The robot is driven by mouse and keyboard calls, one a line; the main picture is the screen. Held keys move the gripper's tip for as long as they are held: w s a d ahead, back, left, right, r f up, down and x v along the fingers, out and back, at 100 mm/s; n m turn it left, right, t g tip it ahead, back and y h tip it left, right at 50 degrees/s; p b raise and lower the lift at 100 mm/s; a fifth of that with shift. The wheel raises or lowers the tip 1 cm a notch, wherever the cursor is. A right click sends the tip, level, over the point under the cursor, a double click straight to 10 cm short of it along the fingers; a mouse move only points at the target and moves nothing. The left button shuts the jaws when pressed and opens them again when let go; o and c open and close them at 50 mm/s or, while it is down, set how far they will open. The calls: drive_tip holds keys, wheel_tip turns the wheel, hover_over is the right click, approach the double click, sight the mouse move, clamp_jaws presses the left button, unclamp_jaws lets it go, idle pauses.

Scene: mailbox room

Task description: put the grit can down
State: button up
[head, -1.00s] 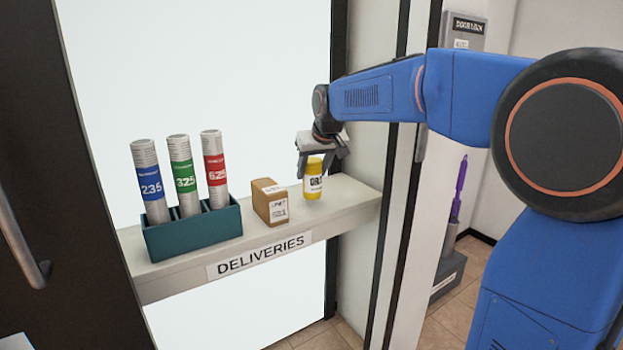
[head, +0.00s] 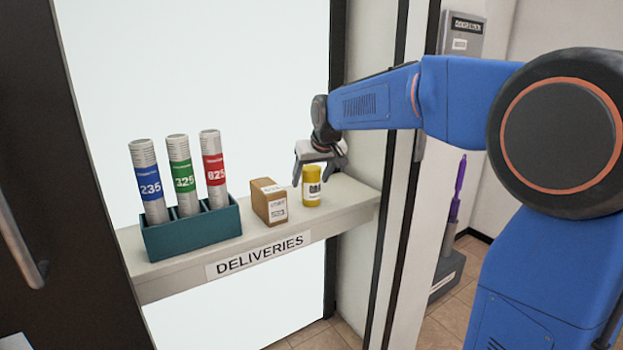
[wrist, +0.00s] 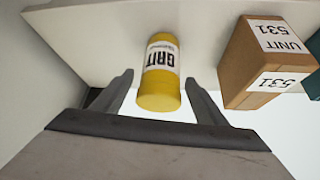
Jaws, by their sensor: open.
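The grit can (head: 312,187) is a small yellow cylinder with a white label. It stands upright on the deliveries shelf (head: 345,205), right of a cardboard box. In the wrist view the can (wrist: 161,78) shows its "GRIT" label and lies between the finger lines, with a gap on each side. My gripper (head: 318,180) is open just above and around the top of the can. In the wrist view its two fingers (wrist: 160,92) are spread apart and do not touch the can.
A brown box (head: 270,203) marked "UNIT 531" in the wrist view stands close left of the can. A teal rack (head: 195,233) holds three labelled tubes farther left. A wall post bounds the shelf's right end.

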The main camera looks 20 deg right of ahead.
drive_tip(key=v, duration=1.2)
drive_tip(key=s+d+f, duration=0.2)
drive_tip(key=s+f, duration=0.5)
drive_tip(key=s, duration=0.5)
drive_tip(key=s+d+f+m+g, duration=0.1)
drive_tip(key=s+d+f, duration=0.1)
drive_tip(key=s+f, duration=0.6)
drive_tip(key=s+d+f, duration=0.2)
drive_tip(key=s+f, duration=0.6)
drive_tip(key=s, duration=0.8)
drive_tip(key=shift+s+g+h, duration=0.4)
drive_tip(key=shift+r, duration=0.1)
drive_tip(key=shift+c, duration=0.2)
